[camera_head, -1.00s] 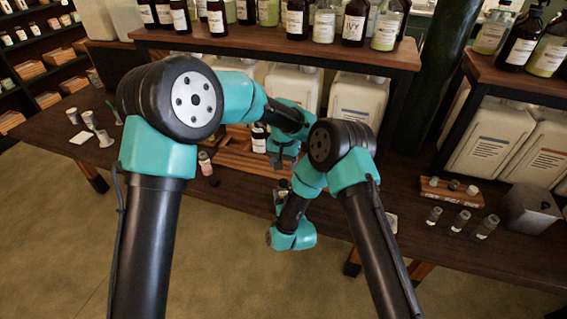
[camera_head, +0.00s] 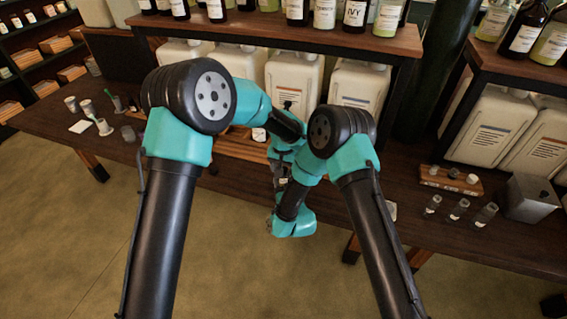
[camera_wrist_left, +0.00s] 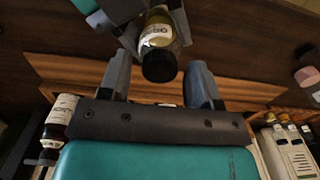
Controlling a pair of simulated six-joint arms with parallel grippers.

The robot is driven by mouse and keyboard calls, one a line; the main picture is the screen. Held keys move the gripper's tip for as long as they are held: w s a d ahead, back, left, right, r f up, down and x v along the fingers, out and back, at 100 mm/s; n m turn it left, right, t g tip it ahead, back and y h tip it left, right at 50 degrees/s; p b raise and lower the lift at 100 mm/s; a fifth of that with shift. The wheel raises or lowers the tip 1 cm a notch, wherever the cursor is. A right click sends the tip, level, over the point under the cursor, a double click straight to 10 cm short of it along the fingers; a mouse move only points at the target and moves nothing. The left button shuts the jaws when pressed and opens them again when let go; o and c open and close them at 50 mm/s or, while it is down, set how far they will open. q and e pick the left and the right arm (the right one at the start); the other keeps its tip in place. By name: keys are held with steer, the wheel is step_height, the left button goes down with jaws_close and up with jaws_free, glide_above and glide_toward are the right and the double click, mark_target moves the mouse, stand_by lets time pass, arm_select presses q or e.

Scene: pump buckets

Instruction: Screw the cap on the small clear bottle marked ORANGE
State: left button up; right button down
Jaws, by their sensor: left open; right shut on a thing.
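The small bottle (camera_wrist_left: 158,32), with yellowish contents and a pale label whose visible letters fit ORANGE, is in the left wrist view. Its dark cap end (camera_wrist_left: 159,66) faces my left gripper. My right gripper (camera_head: 281,184) is shut on the bottle; its jaws flank it at the top of the left wrist view. My left gripper (camera_wrist_left: 161,78) is open, with one finger on each side of the dark cap end and visible gaps. Whether the cap is fully seated cannot be told. In the head view my arms mostly hide the bottle.
A wooden rack (camera_wrist_left: 60,68) runs behind the grippers. A dark labelled bottle (camera_wrist_left: 61,115) and a white jug (camera_wrist_left: 287,150) are near the lower corners. On the bench's right are small glass bottles (camera_head: 458,209) and a metal box (camera_head: 530,198). White jugs (camera_head: 292,82) stand under the shelf.

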arm_select(q)
steer(key=shift+c, duration=0.2)
steer(key=c, duration=0.9)
steer(key=shift+c, duration=0.2)
steer(key=o, duration=1.1)
step_height(320, 180, up, 12)
arm_select(e)
steer(key=shift+r, duration=0.15)
steer(key=shift+r, duration=0.95)
